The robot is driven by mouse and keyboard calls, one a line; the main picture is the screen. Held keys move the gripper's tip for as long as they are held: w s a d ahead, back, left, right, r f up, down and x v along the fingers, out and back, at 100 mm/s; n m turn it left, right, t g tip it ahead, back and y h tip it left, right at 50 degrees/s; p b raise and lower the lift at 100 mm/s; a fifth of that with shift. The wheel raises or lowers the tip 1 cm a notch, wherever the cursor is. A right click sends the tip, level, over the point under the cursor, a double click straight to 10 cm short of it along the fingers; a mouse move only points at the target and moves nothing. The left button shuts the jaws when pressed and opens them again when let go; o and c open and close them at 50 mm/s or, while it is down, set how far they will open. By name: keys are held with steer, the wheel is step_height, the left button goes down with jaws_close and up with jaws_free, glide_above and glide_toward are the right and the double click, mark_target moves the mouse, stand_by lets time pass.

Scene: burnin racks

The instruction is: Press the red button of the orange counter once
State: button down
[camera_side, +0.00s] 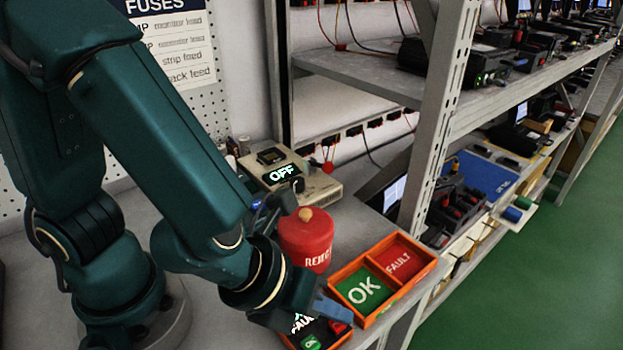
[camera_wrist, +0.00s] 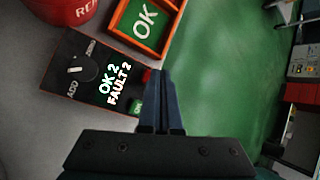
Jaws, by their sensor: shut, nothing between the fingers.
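The orange counter (camera_side: 344,342) sits at the bench's front edge, partly hidden by my gripper in the side view. The wrist view shows its black top (camera_wrist: 72,50) with a knob (camera_wrist: 84,68) and a display (camera_wrist: 116,83) reading OK 2 and FAULT 2. Its red button (camera_wrist: 146,75) shows just left of my fingertips, partly covered by them; the green button (camera_wrist: 137,107) lies left of the fingers. My gripper (camera_side: 333,310) is shut and empty, pointing down over the counter's red-button side; it also shows in the wrist view (camera_wrist: 158,77). I cannot tell whether it touches the red button.
An orange two-part tray (camera_side: 437,265) with a green OK and a red FAULT section stands right behind the counter. A red container (camera_side: 305,240) and a beige device reading OFF (camera_side: 325,190) stand further back. Shelving (camera_side: 440,120) rises at right; green floor lies beyond the edge.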

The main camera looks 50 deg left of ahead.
mark_target(332, 327)
steer(key=shift+f, duration=0.45)
stand_by(0.5)
steer(key=shift+r, duration=0.9)
steer(key=shift+r, duration=2.55)
